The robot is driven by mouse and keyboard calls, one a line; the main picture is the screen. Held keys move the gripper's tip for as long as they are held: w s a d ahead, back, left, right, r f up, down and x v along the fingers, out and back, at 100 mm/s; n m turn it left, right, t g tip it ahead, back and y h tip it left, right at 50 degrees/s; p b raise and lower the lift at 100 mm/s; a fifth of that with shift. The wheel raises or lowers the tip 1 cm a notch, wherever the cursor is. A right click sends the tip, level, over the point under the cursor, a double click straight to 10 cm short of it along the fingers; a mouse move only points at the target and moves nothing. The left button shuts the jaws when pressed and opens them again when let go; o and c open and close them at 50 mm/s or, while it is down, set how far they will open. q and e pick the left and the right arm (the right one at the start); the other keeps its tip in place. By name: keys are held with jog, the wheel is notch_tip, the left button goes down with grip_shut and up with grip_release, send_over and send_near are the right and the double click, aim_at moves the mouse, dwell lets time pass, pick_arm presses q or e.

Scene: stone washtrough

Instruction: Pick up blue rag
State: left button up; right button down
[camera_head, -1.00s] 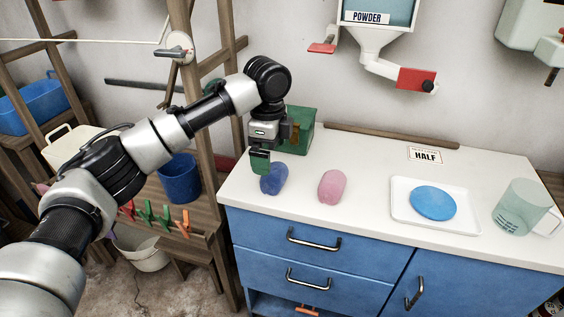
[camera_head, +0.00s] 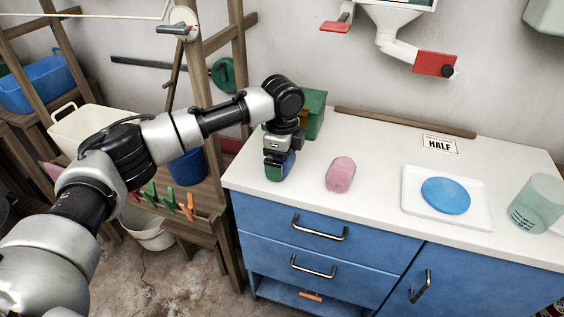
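The far finger is hidden, so I cannot tell whether the gripper is open or shut on the rag. My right gripper is out of view.
A pink rolled rag (camera_head: 340,175) lies to the right. A white tray (camera_head: 413,208) holds a flat blue disc (camera_head: 446,195), and a translucent jug (camera_head: 537,203) stands at the right. A green box (camera_head: 315,112) stands behind my gripper. A wooden strip (camera_head: 405,122) runs along the wall.

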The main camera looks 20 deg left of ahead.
pick_arm(q)
jog(key=shift+f, duration=0.55)
jog(key=c, duration=0.9)
jog(key=shift+o, duration=0.2)
jog(key=shift+r, duration=0.15)
